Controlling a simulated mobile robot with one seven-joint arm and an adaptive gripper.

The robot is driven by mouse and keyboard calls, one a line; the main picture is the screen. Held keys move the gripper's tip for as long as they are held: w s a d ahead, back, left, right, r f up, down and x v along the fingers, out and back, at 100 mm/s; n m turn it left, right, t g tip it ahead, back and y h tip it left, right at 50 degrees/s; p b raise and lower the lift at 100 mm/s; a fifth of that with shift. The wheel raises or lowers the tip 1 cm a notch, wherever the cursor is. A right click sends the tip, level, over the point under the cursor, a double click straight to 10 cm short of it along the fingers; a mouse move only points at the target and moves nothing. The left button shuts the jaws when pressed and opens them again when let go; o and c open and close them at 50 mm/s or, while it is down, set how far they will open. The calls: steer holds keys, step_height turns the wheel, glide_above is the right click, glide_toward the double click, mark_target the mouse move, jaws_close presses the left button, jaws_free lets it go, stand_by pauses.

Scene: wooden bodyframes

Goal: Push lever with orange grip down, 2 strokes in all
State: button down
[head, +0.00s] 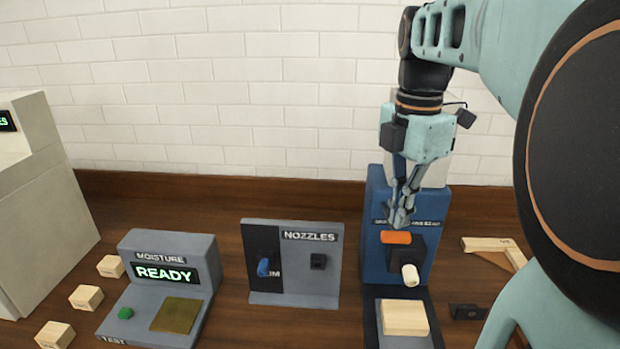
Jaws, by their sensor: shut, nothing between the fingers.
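The orange grip (396,237) lies across the front of the upright blue machine (375,215). The lever it belongs to is mostly hidden behind my gripper and the grip itself. My gripper (400,222) is shut and empty, pointing down just above the orange grip. I cannot tell whether its fingertips touch the grip. A white cylindrical part (410,275) sticks out from a dark block below the grip. A pale wooden block (404,317) lies on the machine's dark base under it.
A grey NOZZLES panel (311,270) with a blue knob (263,267) stands left of the machine. Further left is a MOISTURE unit (165,243) reading READY. Small wooden blocks (86,297) lie at far left. A wooden frame (493,245) and a dark block (467,312) lie right.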

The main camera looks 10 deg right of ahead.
mark_target(397, 233)
steer(key=shift+f+b, duration=2.4)
steer(key=shift+f, duration=1.05)
steer(key=shift+r, duration=0.1)
step_height(397, 233, up, 7)
steer(key=p, duration=0.6)
steer(key=shift+f, duration=0.25)
